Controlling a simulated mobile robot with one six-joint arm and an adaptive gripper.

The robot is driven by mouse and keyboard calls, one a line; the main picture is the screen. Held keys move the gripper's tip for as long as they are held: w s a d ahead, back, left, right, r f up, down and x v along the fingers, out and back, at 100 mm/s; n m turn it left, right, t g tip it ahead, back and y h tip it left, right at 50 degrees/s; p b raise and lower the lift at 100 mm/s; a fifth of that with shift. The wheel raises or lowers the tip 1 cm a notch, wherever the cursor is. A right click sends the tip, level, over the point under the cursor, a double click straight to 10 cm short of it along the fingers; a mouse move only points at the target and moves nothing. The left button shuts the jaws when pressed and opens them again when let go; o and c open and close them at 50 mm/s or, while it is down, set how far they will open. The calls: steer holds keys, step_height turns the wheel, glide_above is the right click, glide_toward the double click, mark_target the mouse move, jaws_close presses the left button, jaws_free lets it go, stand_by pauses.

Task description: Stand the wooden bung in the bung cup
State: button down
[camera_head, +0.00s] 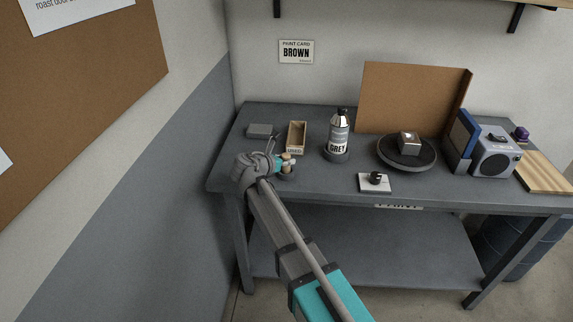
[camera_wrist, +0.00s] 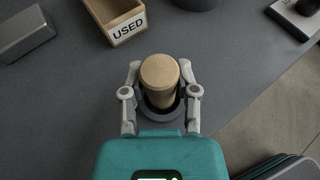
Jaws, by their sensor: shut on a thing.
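The wooden bung (camera_wrist: 160,73) is a pale tan cylinder, upright between the two fingers of my gripper (camera_wrist: 160,90) in the wrist view. My gripper is shut on it. The dark grey bung cup (camera_wrist: 163,116) shows as a round rim around the bung's lower end; I cannot tell whether the bung touches its bottom. In the head view, my gripper (camera_head: 286,163) is near the table's front left, with the bung (camera_head: 286,157) partly hidden by the fingers and the cup (camera_head: 288,174) just below.
A wooden box labelled USED (camera_head: 297,138) stands behind my gripper, with a grey block (camera_head: 262,131) to its left. A GREY bottle (camera_head: 339,135) stands in a dark holder to the right. Further right are a round turntable (camera_head: 408,162) and a white-based knob (camera_head: 375,183).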

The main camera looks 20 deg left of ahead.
steer(key=shift+f, duration=0.1)
stand_by(0.3)
steer(key=shift+c, duration=1.8)
jaws_free()
steer(key=shift+r, duration=0.2)
steer(key=p+v, duration=0.4)
steer(key=v, duration=0.8)
steer(key=shift+p, duration=0.35)
steer(key=shift+f, duration=0.15)
